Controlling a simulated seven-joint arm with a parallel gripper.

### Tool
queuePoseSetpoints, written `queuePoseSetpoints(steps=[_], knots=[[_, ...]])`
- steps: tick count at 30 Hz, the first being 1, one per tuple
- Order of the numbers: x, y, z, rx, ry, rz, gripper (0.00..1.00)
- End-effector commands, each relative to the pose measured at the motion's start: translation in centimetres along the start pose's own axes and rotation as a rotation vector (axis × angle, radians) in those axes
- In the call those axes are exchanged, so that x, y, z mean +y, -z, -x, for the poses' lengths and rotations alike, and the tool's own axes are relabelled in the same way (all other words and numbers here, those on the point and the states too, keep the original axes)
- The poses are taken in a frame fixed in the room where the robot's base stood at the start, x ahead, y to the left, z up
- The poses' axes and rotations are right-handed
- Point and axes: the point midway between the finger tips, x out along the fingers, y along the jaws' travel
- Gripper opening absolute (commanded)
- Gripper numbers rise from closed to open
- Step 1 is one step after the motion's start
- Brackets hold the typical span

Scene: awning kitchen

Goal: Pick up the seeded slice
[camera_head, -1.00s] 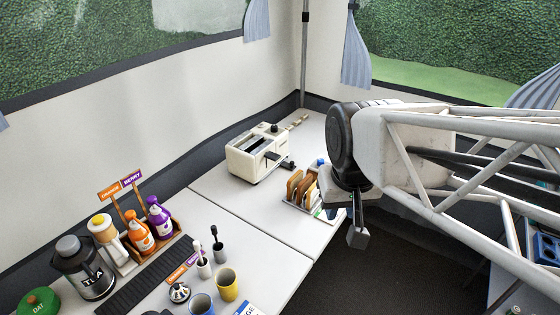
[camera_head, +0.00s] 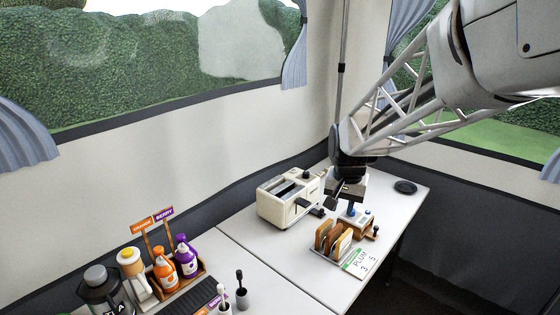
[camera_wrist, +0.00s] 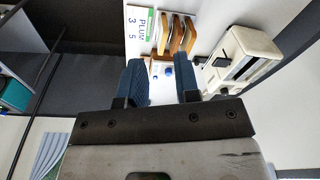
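Several bread slices stand upright side by side in a rack (camera_head: 323,259) on the table, right of the toaster. The slices (camera_head: 335,237) also show in the wrist view (camera_wrist: 176,35); I cannot tell which one is seeded. My gripper (camera_wrist: 160,66) points down over the table behind the rack, apart from the slices. Its two blue fingers are spread with nothing between them. In the head view the gripper (camera_head: 341,200) partly shows against the toaster side and the small device.
A cream toaster (camera_head: 284,203) stands left of the gripper. A small device with blue knobs (camera_head: 356,217) sits just behind the rack. A card reading PLUM 3 5 (camera_head: 361,262) lies beside the rack. A black disc (camera_head: 405,187) lies at the back right. Bottles (camera_head: 164,268) stand at the left.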

Motion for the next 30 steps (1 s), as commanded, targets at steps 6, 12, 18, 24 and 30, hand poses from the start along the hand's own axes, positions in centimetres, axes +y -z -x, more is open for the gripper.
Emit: queuePoseSetpoints(steps=[6, 12, 18, 24, 30], knots=[[-1.7, 4.5, -3.8, -0.026, -0.012, -0.08, 0.3], [-3.2, 8.4, -7.5, -0.045, -0.022, -0.153, 0.3], [-4.4, 11.9, -11.9, -0.065, -0.034, -0.225, 0.3], [-5.5, 14.9, -16.3, -0.081, -0.046, -0.295, 0.3], [-6.2, 16.8, -19.4, -0.091, -0.055, -0.342, 0.3]])
